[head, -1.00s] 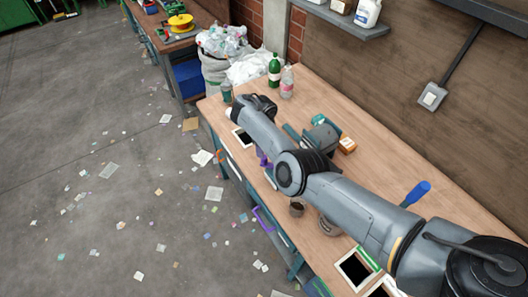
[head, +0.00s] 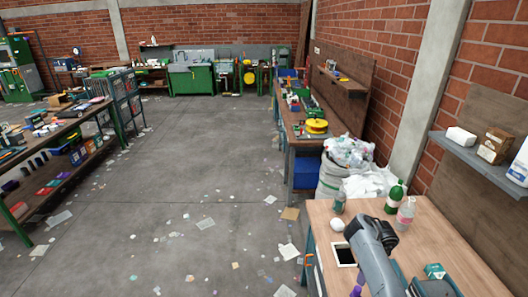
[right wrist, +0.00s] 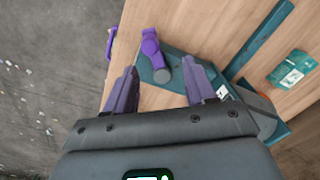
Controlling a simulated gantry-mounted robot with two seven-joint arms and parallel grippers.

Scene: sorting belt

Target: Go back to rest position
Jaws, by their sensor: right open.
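My right gripper (right wrist: 160,68) shows in the right wrist view with its two purple fingers apart. It is over the edge of the wooden workbench and nothing is held between the fingers. A purple object (right wrist: 151,48) with a grey round end lies beyond the fingertips, by a teal part. In the head view, my grey arm rises from the bottom edge over the workbench (head: 325,212) at lower right; its gripper is not clear there. My left gripper is in neither view.
A green bottle (head: 395,197), a clear pinkish bottle (head: 405,213) and a dark-screened tablet (head: 344,255) are on the workbench. A sack of plastic waste (head: 333,178) stands behind it. A shelf (head: 470,158) is on the right wall. The littered floor (head: 190,190) at left is open.

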